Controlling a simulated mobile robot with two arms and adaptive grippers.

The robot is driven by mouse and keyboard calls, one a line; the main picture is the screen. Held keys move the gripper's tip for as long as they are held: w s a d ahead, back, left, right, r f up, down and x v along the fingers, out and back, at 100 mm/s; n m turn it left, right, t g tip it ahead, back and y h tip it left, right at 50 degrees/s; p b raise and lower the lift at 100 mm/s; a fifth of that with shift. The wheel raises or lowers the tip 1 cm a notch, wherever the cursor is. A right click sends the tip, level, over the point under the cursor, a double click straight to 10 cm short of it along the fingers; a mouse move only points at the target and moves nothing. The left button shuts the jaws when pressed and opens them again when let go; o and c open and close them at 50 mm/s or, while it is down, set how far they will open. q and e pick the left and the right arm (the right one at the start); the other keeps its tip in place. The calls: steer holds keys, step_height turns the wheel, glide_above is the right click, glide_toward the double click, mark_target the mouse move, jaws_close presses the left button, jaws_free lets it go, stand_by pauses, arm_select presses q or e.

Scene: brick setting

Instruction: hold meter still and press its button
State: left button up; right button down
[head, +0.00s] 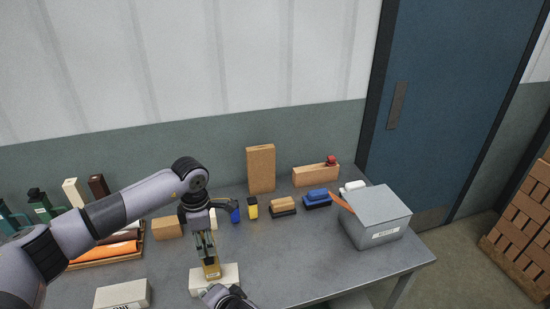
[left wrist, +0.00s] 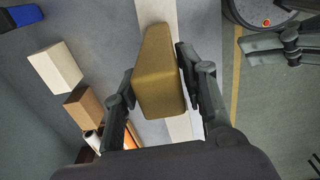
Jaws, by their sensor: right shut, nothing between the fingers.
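The meter is a mustard-yellow, block-like body (head: 211,270) at the lower middle of the head view. It also shows large in the left wrist view (left wrist: 160,75). It is over a pale block (head: 229,275); whether it rests on it is hard to tell. My right gripper (head: 228,293) is shut and empty, low in the head view beside the pale block. In the left wrist view its fingers (left wrist: 268,43) are right of the meter, apart from it. I cannot see the button.
A grey lidded box (head: 378,220) stands at the table's right end. Brushes (head: 283,207), a yellow-black item (head: 252,208) and a tall brown block (head: 261,169) stand behind. Another pale block (head: 122,295) lies front left. The table (head: 310,255) is clear right of the meter.

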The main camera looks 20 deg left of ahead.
arm_select(q)
steer(key=o, duration=0.3)
steer(key=shift+r, duration=0.15)
